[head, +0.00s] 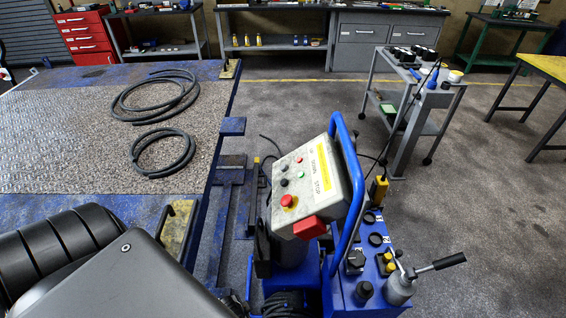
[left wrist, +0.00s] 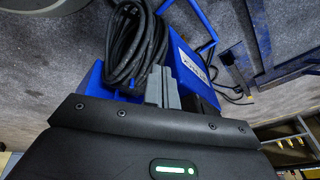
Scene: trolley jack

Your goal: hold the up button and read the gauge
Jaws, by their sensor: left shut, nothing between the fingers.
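The control box (head: 310,180) is a light grey panel on a blue frame, with small round buttons, including a green one (head: 300,175), and a yellow label. The words DOWN and STOP can be made out; which button is up I cannot tell. A red mushroom knob (head: 288,201) sits near its lower edge. I cannot make out a gauge. In the left wrist view my left gripper (left wrist: 162,80) is shut and empty, in front of a blue body with a coiled black cable (left wrist: 135,45). In the head view its fingers do not show; my right gripper is not in view.
A blue platform (head: 100,207) with black hose coils (head: 163,152) lies left of the control box. A blue unit (head: 375,290) with a pump lever (head: 440,262) stands at the right. A grey trolley (head: 405,150) stands behind.

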